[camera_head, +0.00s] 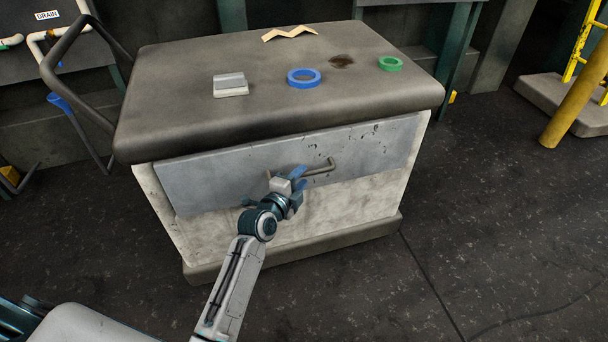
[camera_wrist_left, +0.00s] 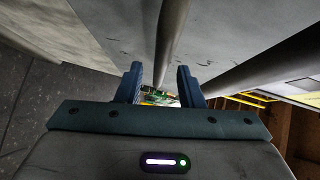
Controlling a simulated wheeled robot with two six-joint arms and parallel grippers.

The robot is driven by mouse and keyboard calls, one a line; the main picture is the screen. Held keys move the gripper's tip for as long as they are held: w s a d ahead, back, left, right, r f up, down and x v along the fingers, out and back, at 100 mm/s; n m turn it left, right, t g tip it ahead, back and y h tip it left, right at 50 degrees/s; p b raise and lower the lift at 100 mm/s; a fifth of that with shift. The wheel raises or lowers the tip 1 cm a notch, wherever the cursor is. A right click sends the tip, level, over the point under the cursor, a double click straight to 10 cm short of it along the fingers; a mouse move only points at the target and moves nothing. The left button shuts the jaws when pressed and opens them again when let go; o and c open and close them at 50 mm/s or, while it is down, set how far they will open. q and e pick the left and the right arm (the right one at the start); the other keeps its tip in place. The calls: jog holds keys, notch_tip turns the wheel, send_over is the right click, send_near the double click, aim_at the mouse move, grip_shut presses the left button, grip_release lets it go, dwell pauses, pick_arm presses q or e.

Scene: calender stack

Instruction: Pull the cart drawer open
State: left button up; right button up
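The cart (camera_head: 250,238) stands ahead with a dark worn top. Its drawer has a grey front panel (camera_head: 375,146) under the top; I cannot tell whether it is fully closed. A bar handle (camera_head: 322,168) sticks out from the panel. My left gripper (camera_head: 299,178) is at the left part of the handle and hides some of it. In the left wrist view, the two blue fingers (camera_wrist_left: 160,80) are apart, and the handle bar (camera_wrist_left: 170,40) runs between them with a gap showing on each side. My right gripper is not in view.
On the cart top lie a blue tape roll (camera_head: 304,78), a green tape roll (camera_head: 390,64), a grey block (camera_head: 230,85) and a folded tan strip (camera_head: 290,33). A push bar (camera_head: 62,48) rises at the left.

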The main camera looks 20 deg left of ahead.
pick_arm(q)
jog(key=shift+x, duration=1.3)
grip_shut()
jog(key=shift+s+f, duration=0.1)
jog(key=shift+f, duration=0.05)
